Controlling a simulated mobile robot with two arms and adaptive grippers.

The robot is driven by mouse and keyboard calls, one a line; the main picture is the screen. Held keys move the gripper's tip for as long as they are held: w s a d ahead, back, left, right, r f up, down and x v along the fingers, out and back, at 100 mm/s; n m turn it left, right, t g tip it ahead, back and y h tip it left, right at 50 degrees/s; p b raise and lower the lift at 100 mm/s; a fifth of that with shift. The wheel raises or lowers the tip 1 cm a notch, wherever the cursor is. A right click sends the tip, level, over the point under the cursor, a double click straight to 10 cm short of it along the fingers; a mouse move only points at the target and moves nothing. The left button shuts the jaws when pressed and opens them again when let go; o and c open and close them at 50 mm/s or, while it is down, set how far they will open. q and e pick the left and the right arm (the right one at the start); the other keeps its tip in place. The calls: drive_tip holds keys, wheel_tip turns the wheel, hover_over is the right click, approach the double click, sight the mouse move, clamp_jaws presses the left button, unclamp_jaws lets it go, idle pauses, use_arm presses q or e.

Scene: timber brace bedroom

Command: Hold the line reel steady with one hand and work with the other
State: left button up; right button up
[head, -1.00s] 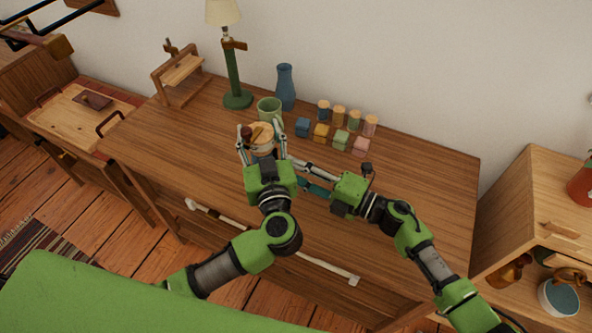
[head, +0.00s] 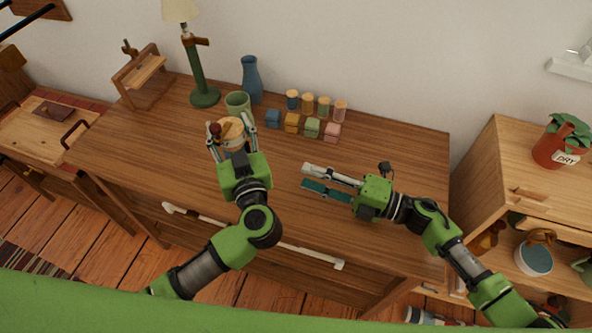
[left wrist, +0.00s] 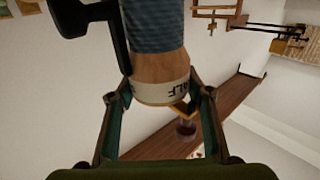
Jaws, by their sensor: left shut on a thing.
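The line reel (head: 233,130) has a pale wooden top and stands on the left half of the desk, near the green cup. My left gripper (head: 231,142) is shut on it, one finger on each side. In the left wrist view the reel (left wrist: 155,68) shows blue line wound on a wooden core, with a lettered pale band between the fingers (left wrist: 155,100). A dark-knobbed part sits at the reel's top. My right gripper (head: 306,177) is open and empty above the desk, to the right of the reel and apart from it.
A green cup (head: 238,102), blue vase (head: 251,80) and green lamp (head: 198,70) stand behind the reel. Several small coloured blocks (head: 292,122) and corked jars (head: 308,103) line the back. The desk's right side (head: 410,150) is clear.

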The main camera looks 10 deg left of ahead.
use_arm(q)
drive_tip(key=shift+f, duration=0.15)
use_arm(e)
drive_tip(key=shift+s+d, duration=0.1)
drive_tip(key=shift+d, duration=0.3)
use_arm(q)
drive_tip(key=o, duration=1.4)
